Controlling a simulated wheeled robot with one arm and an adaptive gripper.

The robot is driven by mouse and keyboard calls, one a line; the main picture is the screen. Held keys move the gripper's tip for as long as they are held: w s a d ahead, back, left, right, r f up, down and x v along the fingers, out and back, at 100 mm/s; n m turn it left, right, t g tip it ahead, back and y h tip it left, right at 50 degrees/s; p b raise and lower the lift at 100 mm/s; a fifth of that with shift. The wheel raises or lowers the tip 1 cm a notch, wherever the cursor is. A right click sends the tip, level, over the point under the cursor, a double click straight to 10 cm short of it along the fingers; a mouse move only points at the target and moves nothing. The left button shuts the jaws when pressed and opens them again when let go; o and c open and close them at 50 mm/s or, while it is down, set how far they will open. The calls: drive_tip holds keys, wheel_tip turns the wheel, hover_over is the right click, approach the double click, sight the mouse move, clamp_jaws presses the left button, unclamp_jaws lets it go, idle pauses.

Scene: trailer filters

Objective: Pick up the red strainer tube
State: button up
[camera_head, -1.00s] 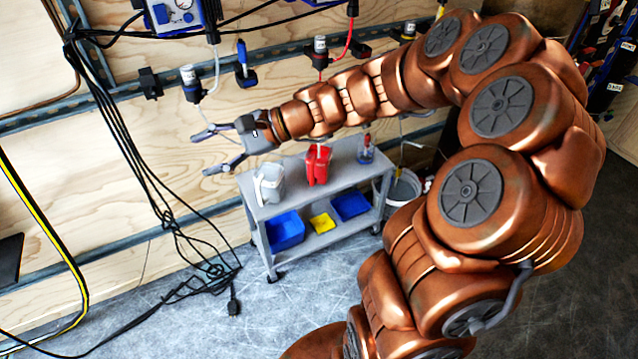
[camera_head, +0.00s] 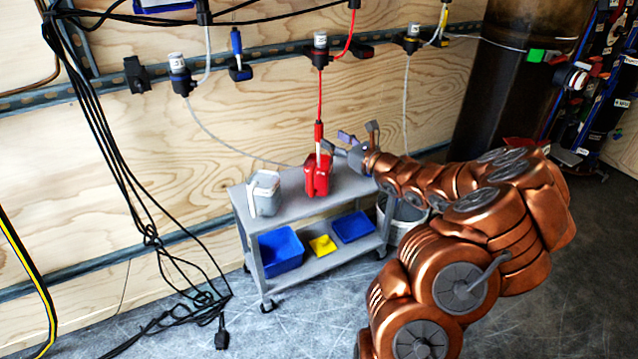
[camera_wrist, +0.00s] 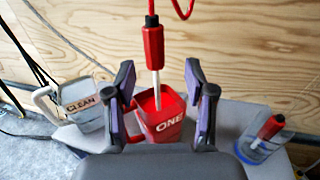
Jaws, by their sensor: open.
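The red strainer tube (camera_head: 318,132) hangs from a red hose, upright, with its white lower end in the red jug (camera_head: 317,180). My gripper (camera_wrist: 159,73) is open and empty, one finger on each side of the tube's line of sight. In the head view my gripper (camera_head: 357,131) is just right of the tube, pointing toward it. I cannot tell the exact gap.
The grey cart (camera_head: 295,208) carries the jugs. A grey jug marked CLEAN (camera_wrist: 88,100) stands left of the red one. A clear cup (camera_wrist: 255,148) holding a red-handled item is at the right. The plywood wall (camera_head: 270,110) is close behind. Black cables (camera_head: 130,170) hang at left.

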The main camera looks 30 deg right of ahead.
sight(322, 136)
drive_tip(key=w, duration=0.1)
drive_tip(key=w+a+b, duration=0.1)
drive_tip(key=w, duration=0.1)
drive_tip(key=w+b, duration=0.1)
drive_tip(key=w, duration=0.1)
drive_tip(key=shift+a+f, duration=0.1)
drive_tip(key=shift+a, duration=0.25)
drive_tip(key=shift+w+a, duration=0.1)
drive_tip(key=shift+w, duration=0.5)
clamp_jaws()
